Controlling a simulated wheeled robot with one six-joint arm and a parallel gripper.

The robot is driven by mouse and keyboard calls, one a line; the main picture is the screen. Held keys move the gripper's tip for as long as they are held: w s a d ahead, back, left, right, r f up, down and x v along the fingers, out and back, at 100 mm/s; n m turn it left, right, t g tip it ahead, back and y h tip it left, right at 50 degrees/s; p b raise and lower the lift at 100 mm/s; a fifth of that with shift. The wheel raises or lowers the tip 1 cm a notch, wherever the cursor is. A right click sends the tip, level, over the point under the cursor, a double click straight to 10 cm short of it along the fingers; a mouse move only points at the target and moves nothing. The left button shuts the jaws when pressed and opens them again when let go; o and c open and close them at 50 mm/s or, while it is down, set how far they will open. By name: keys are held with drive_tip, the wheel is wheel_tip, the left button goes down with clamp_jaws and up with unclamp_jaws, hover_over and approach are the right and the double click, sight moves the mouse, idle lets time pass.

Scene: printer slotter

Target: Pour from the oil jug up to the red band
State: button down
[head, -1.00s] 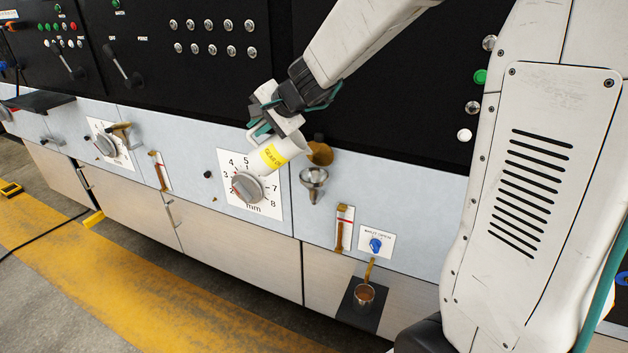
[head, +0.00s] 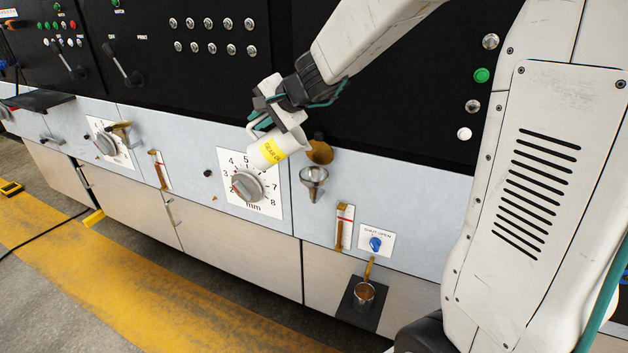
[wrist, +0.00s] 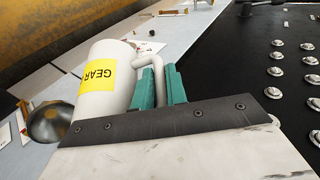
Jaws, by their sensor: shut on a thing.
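The white oil jug (head: 272,152) with a yellow label hangs in front of the panel, its handle in my gripper (head: 262,122). My gripper also shows in the wrist view (wrist: 160,84), its green fingers shut on the handle. The jug is only slightly tilted in the head view, and no oil stream shows. To its right is a metal funnel (head: 313,176) below a brass cap (head: 319,151). The sight gauge (head: 344,227) with a red band is right of and below the funnel. Its column looks brown; the exact level is too small to tell.
A blue valve knob (head: 375,244) sits right of the gauge. Below it, a brown spout points into a copper cup (head: 363,293) on a black shelf (head: 356,313). A mm dial (head: 247,186) is just behind and below the jug.

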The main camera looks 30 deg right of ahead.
sight(255, 137)
drive_tip(key=shift+s+d+r+m+t+y+p, duration=0.15)
drive_tip(key=shift+s+d+r+t+y+p, duration=0.15)
drive_tip(key=shift+r, duration=0.25)
drive_tip(key=shift+s+d+r+m+t+y+p, duration=0.15)
drive_tip(key=shift+d+r+t+y+p, duration=0.2)
drive_tip(key=shift+r, duration=0.2)
idle(2.1)
